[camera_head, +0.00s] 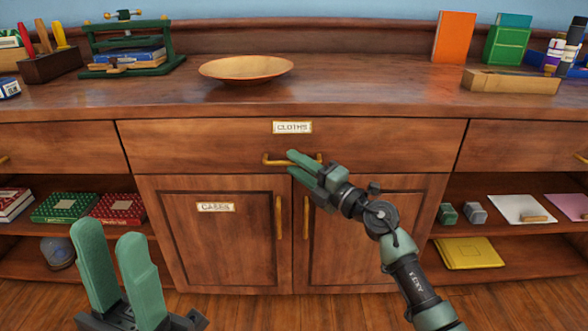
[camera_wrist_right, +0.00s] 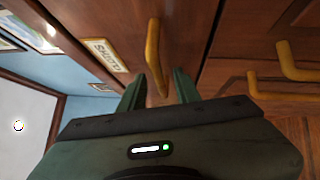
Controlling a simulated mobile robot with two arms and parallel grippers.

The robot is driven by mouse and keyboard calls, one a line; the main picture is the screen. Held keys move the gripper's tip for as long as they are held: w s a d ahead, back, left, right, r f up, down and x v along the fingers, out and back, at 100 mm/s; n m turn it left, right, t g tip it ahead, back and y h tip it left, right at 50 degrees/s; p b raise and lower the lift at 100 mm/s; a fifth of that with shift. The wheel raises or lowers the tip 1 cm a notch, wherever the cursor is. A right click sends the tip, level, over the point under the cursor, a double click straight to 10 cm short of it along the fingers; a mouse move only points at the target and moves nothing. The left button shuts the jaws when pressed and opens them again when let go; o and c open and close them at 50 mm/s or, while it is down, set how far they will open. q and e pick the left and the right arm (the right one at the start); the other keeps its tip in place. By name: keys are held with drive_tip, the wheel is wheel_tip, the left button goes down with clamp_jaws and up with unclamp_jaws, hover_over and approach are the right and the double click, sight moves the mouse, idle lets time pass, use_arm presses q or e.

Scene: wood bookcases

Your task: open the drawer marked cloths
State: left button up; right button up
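The drawer marked cloths (camera_head: 200,146) is the wide middle drawer under the wooden top, and its front looks flush and shut. Its label (camera_head: 292,127) reads CLOTHS and sits above a brass bar handle (camera_head: 275,160). My right gripper (camera_head: 293,162) is at the right part of that handle and hides some of it. In the right wrist view the handle (camera_wrist_right: 154,50) runs between the two fingers of my right gripper (camera_wrist_right: 158,82), with gaps showing on both sides. My left gripper (camera_head: 108,232) is open and empty at the lower left, away from the drawer.
Below are two cupboard doors with upright brass handles, the left one labelled CASES (camera_head: 216,207). Open shelves on both sides hold boxes and a yellow folder (camera_head: 468,253). A shallow bowl (camera_head: 246,68), a green press (camera_head: 130,50) and a tray (camera_head: 510,81) stand on the top.

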drive_tip(key=shift+w+a+r, duration=0.1)
drive_tip(key=shift+w+a, duration=0.35)
clamp_jaws()
idle(1.2)
